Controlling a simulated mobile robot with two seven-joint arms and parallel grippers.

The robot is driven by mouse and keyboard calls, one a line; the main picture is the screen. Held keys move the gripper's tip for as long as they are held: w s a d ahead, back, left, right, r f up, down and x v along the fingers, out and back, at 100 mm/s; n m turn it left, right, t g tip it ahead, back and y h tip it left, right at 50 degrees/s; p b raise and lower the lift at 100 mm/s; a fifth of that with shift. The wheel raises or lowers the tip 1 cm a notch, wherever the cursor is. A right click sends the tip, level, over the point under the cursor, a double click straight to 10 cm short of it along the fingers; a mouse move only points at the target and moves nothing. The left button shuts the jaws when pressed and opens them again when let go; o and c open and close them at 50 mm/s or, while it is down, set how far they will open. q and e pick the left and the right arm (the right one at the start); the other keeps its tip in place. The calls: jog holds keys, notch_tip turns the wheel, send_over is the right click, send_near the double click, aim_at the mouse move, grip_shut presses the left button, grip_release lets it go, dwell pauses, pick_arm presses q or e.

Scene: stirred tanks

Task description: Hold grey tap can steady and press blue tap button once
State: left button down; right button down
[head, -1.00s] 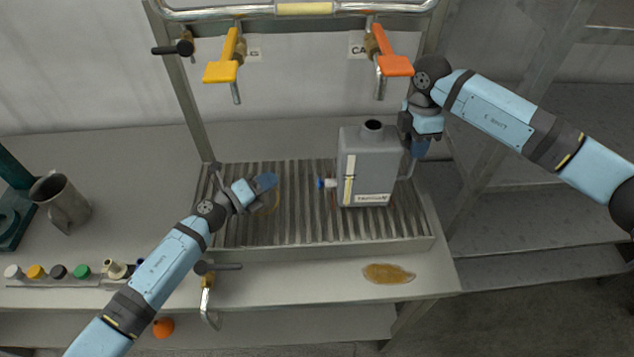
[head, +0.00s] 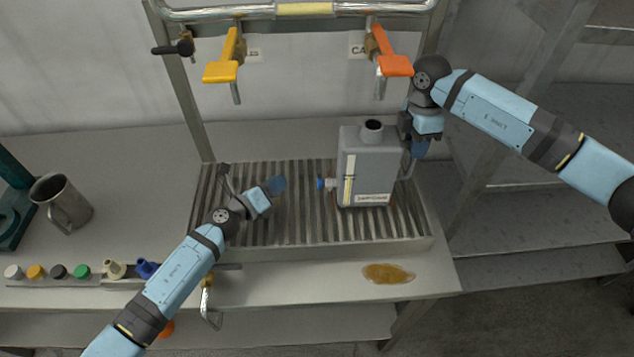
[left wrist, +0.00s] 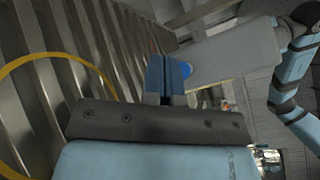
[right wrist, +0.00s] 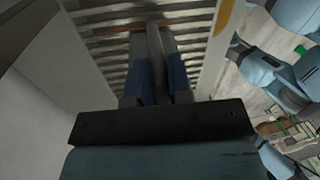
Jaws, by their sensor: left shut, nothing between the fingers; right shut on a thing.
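The grey tap can (head: 368,165) stands upright on the slatted drip tray (head: 290,232). Its tap with the blue button (head: 320,184) sticks out from its left side; the blue button also shows in the left wrist view (left wrist: 187,68), just beyond the fingers. My left gripper (head: 278,185) is shut and empty, a short gap to the left of the button and pointing at it. My right gripper (head: 418,148) is shut on the right side of the can, apparently on its handle; a grey bar shows between its fingers (right wrist: 165,75) in the right wrist view.
Yellow (head: 221,72) and orange (head: 397,65) tap levers hang above the tray. A metal mug (head: 62,203) and a row of coloured caps (head: 60,272) are at left. A brown puddle (head: 388,274) lies on the front ledge. A yellow ring (left wrist: 60,58) shows in the left wrist view.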

pick_arm(q)
jog(key=shift+w+d, duration=0.1)
jog(key=shift+d, duration=2.65)
pick_arm(e)
jog(key=shift+s+f, duration=0.1)
jog(key=shift+f, duration=0.05)
pick_arm(q)
jog(key=shift+d, duration=0.45)
jog(key=shift+d, duration=0.6)
dwell(0.5)
jog(key=shift+a, duration=1)
jog(key=shift+a, duration=0.1)
jog(key=shift+a, duration=2.4)
